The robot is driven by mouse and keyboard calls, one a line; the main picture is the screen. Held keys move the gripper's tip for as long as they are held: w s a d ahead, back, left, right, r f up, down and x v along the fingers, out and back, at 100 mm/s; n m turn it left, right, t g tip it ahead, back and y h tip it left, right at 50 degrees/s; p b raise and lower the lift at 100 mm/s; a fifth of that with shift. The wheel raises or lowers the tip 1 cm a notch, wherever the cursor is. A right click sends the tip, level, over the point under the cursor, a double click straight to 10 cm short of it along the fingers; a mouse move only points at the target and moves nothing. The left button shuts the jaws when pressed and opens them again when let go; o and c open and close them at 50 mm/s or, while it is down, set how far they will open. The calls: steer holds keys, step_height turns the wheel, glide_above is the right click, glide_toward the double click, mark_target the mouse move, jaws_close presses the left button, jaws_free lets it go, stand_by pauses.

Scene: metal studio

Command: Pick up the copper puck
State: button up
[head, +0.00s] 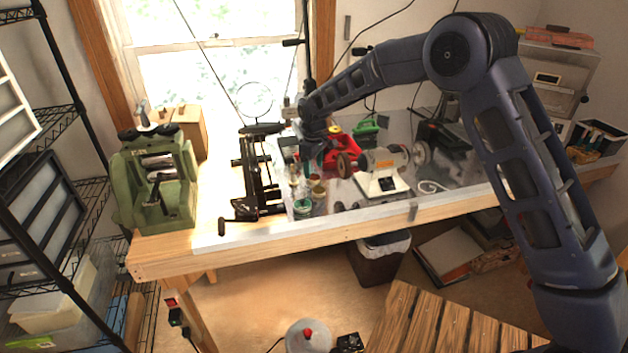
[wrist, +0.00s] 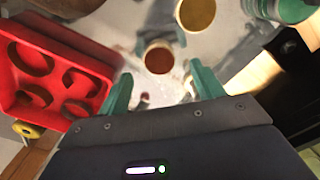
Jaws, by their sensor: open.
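A round copper-brown disc (wrist: 159,59) with a pale rim shows between and just beyond my fingertips in the wrist view. It looks like the copper puck, but I cannot tell whether it is a solid puck or the top of a small pot. My gripper (wrist: 161,82) is open, with its two green fingers apart and nothing between them. In the head view the end of my arm is over the bench near the red holder, and my fingers are too small and hidden to make out. I cannot pick out the puck for sure there.
A red holder with round holes (wrist: 58,75) stands close left of my fingers. A yellow-topped pot (wrist: 195,12) and a green-rimmed jar (wrist: 290,8) are beyond. On the workbench (head: 300,240) stand a bench grinder (head: 383,168), a black stand (head: 255,175) and a green machine (head: 155,185).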

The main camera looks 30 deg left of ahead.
mark_target(314, 177)
step_height(314, 177, down, 4)
steer(key=shift+r, duration=0.2)
steer(key=shift+c, duration=0.2)
steer(key=c, duration=1)
